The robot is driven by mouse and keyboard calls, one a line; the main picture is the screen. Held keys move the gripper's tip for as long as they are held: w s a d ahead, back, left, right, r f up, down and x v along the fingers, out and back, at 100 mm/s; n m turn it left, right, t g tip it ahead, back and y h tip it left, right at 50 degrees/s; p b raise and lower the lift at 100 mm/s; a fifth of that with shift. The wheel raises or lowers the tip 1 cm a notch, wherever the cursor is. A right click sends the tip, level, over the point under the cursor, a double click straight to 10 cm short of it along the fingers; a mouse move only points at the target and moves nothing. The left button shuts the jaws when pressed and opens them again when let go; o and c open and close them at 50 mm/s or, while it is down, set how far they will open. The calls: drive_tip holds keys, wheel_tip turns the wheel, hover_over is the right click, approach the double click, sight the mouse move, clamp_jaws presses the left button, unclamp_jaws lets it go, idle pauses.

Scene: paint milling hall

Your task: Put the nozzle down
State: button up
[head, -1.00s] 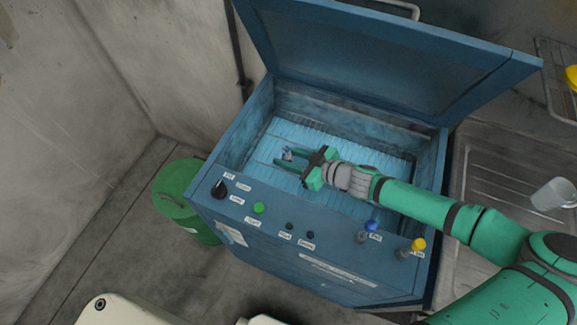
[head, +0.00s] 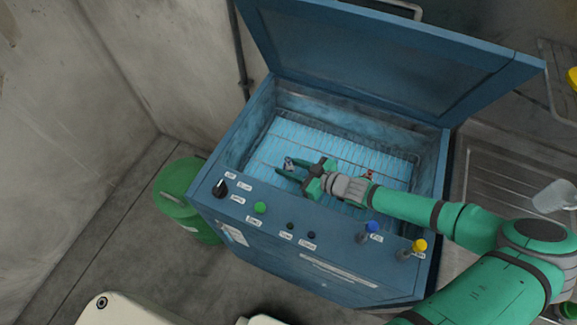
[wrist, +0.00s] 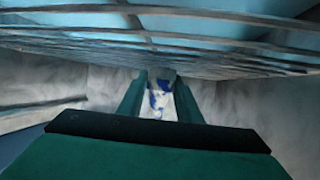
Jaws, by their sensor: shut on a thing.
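The nozzle (head: 289,161) is a small grey and blue piece at the tips of my gripper (head: 284,167). It also shows in the wrist view (wrist: 157,98) as a pale and blue shape between the two green fingers (wrist: 158,104). My gripper is shut on it, inside the open blue washing cabinet (head: 222,167), over the left part of its wire rack (head: 328,145). The fingers hide part of the nozzle. I cannot tell whether it touches the rack.
The cabinet's lid (head: 380,55) stands open at the back. Its front panel carries a black knob (head: 219,188) and coloured buttons. A small red thing (head: 368,174) shows beside my wrist. A green drum (head: 180,192) stands left; a clear cup (head: 553,196) stands right.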

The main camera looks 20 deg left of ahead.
drive_tip(key=o, duration=1)
drive_tip(key=shift+f, duration=0.15)
drive_tip(key=shift+o, duration=0.2)
drive_tip(key=shift+d+r, duration=0.25)
drive_tip(key=shift+d, duration=0.05)
drive_tip(key=v, duration=1)
drive_tip(key=shift+s+d+r, duration=0.25)
drive_tip(key=shift+d+r, duration=0.05)
drive_tip(key=shift+d, duration=0.3)
drive_tip(key=shift+w, duration=0.1)
